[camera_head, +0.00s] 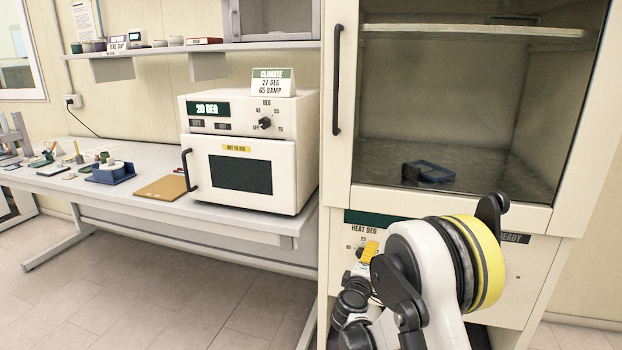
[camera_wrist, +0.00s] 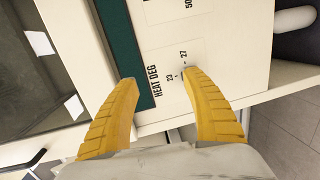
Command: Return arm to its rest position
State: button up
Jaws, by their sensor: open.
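My gripper (camera_wrist: 160,80) is open, its two yellow ribbed fingers spread apart with nothing seen between them in the wrist view. In the head view my gripper (camera_head: 368,251) is in front of the lower panel of the tall cabinet, beside the HEAT DEG marking. The wrist view shows the HEAT DEG panel (camera_wrist: 172,45) with the marks 23 and 27 close to the right fingertip. Most of the heat dial is hidden by the finger, so I cannot tell whether they touch. My arm reaches in from the lower right.
The tall cabinet (camera_head: 340,203) has a glass front with a dark blue object (camera_head: 430,172) inside. A white oven (camera_head: 240,160) stands on the bench (camera_head: 60,183) at left, with a brown board (camera_head: 162,188) and several small items. The floor at lower left is clear.

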jog(key=s+d+r+m+g+y, duration=0.1)
jog(key=s+d+r+m+g, duration=0.2)
jog(key=s+r, duration=0.45)
jog(key=s+d+r+m+g, duration=0.25)
jog(key=s+r+m, duration=0.25)
jog(key=s, duration=0.5)
jog(key=s+a+f+m+g+y, duration=0.1)
jog(key=s+a+m+y, duration=0.1)
jog(key=s, duration=1)
jog(key=s+a+f+m+g+y, duration=0.1)
jog(key=s+a+f+m+y, duration=0.1)
jog(key=s, duration=1)
jog(key=shift+s+a+f+m+y, duration=0.15)
jog(key=shift+a+m+y, duration=0.35)
jog(key=shift+a+y, duration=0.25)
